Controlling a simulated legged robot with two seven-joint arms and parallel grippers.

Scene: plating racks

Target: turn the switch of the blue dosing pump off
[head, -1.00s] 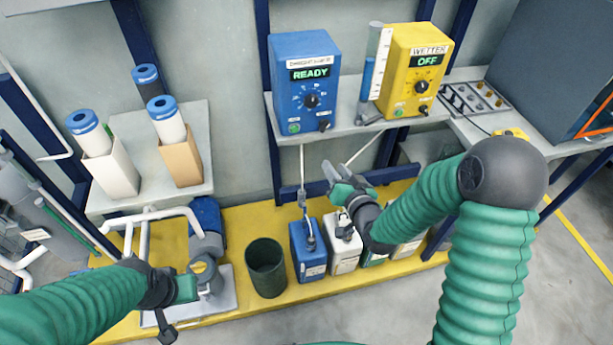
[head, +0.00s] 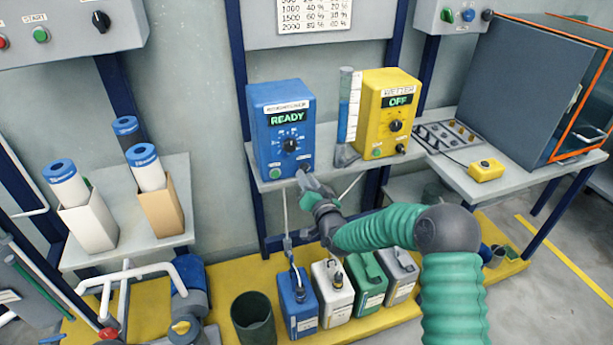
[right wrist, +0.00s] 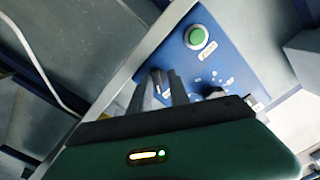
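The blue dosing pump (head: 262,140) stands on the wall shelf, its display lit with READY. Its front has a dark dial (head: 289,145), a green button (head: 275,173) and a small dark switch (head: 305,167) at the lower right. My right gripper (head: 308,182) is just below and in front of that switch, partly covering the pump's lower edge. In the right wrist view, its two fingers (right wrist: 168,88) show a narrow gap and reach over the pump's blue front, near the green button (right wrist: 197,37). Contact with the switch cannot be made out. My left gripper is out of view.
A yellow pump (head: 375,130) reading OFF stands to the right, with a measuring cylinder (head: 346,110) between the pumps. Several canisters (head: 333,290) stand below on the yellow platform. A yellow box (head: 487,170) lies on the right bench.

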